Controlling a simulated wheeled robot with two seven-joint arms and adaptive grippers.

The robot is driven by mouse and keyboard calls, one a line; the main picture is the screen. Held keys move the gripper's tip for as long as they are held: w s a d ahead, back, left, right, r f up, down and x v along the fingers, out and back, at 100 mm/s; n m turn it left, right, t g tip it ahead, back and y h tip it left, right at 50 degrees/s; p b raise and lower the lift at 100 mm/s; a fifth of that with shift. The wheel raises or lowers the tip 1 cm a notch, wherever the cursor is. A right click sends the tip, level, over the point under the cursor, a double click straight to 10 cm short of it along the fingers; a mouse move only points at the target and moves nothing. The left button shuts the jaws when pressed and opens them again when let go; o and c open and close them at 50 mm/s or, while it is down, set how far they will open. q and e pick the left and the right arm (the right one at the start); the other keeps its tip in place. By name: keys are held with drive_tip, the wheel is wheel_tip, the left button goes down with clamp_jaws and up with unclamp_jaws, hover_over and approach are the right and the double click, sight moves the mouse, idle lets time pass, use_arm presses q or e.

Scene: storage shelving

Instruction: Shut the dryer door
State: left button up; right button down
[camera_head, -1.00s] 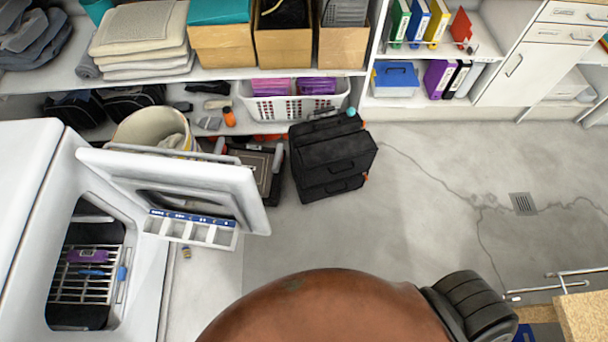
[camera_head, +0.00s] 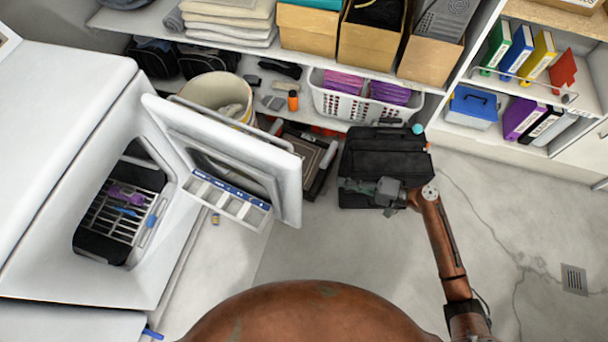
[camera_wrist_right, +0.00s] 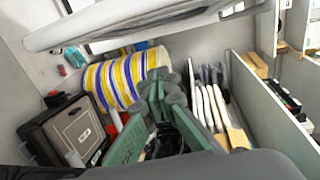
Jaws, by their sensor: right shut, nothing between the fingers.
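The white dryer (camera_head: 60,160) stands at the left in the head view. Its door (camera_head: 290,185) is wide open, sticking out to the right, with a blue-striped white tray (camera_head: 230,200) on its inner side. The opening shows a wire rack (camera_head: 110,215) with purple and blue items. My right gripper (camera_head: 350,185) is to the right of the door, apart from its outer edge, in front of a black case. It is shut and empty. Its green fingers (camera_wrist_right: 150,130) also show in the right wrist view. My left gripper is not in view.
The black case (camera_head: 385,150) stands on the floor behind my right gripper. A bucket (camera_head: 215,95) and a dark framed box (camera_head: 318,160) are behind the door. Shelves hold a white basket (camera_head: 335,100), boxes and binders. The floor at right is clear.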

sight(303, 177)
wheel_tip(303, 177, up, 8)
drive_tip(key=a+n+g+y, duration=0.1)
drive_tip(key=a+y, duration=0.1)
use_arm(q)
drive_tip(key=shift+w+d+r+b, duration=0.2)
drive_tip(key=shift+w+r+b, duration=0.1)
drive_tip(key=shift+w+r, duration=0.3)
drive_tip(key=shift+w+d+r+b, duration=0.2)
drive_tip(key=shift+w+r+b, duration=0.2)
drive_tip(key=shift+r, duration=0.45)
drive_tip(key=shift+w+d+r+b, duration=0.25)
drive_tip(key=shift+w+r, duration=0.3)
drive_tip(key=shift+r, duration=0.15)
use_arm(e)
drive_tip(key=s+a, duration=0.1)
drive_tip(key=a, duration=1)
drive_tip(key=shift+a+f, duration=0.15)
drive_tip(key=shift+a, duration=0.1)
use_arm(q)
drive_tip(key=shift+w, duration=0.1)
use_arm(e)
drive_tip(key=shift+s+a, duration=0.1)
drive_tip(key=shift+s, duration=0.05)
